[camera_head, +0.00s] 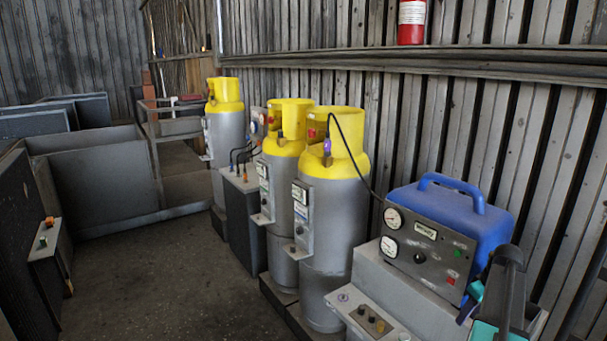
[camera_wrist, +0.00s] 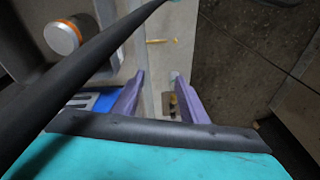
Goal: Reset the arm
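My gripper (camera_wrist: 158,76) shows in the wrist view, with two purple fingers standing apart and nothing seen held between them. It is over a pale grey surface with a raised edge. A small panel with a yellowish button (camera_wrist: 173,101) lies below, by the right finger. In the head view, dark and teal parts of my arm are at the lower right, in front of the blue-handled machine (camera_head: 440,235).
Grey cylinders with yellow tops (camera_head: 335,205) stand along the corrugated wall. A fire extinguisher (camera_head: 411,22) hangs above. Dark metal bins (camera_head: 95,170) are at the left. The middle floor (camera_head: 165,285) is clear. A thick black band crosses the wrist view near an orange-and-white round part (camera_wrist: 63,37).

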